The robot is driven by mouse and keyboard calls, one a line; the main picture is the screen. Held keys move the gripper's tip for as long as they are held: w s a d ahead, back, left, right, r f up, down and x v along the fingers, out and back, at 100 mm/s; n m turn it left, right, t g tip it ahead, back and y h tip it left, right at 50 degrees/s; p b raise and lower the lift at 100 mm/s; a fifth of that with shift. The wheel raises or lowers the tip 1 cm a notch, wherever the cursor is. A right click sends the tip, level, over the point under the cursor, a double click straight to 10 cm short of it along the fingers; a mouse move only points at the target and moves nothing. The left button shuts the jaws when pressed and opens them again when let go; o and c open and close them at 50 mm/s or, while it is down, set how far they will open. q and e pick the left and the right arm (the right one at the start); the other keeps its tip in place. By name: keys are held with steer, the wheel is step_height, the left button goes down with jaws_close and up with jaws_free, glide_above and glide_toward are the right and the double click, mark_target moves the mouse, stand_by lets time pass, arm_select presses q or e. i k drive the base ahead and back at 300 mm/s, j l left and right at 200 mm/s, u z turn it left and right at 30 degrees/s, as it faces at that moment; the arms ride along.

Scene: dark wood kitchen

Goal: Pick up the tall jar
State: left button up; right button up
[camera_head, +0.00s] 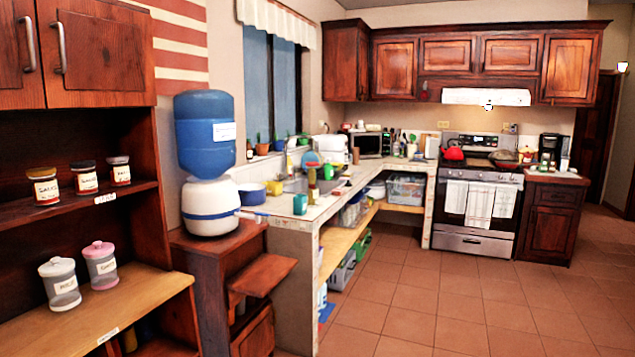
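Two clear jars with paper labels stand on the lower wooden shelf at the left. One jar (63,284) has a white-grey lid with a knob, and the other jar (101,266) has a pink lid. Both are taller than the labelled jars on the shelf above, and I cannot tell which one is the tall jar. Three shorter jars stand on that upper shelf: one with a yellowish lid (44,188), one with a dark lid (85,178) and one with a greyish lid (120,172). Neither of my grippers is in view.
A wooden cabinet (92,232) holds the shelves. A blue and white water dispenser (208,165) stands right of it on a wooden stand (215,238). A counter with a sink runs back to a stove (480,200). The tiled floor (450,310) is clear.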

mark_target(312, 172)
steer(key=i+z, duration=0.35)
steer(key=i, duration=1.6)
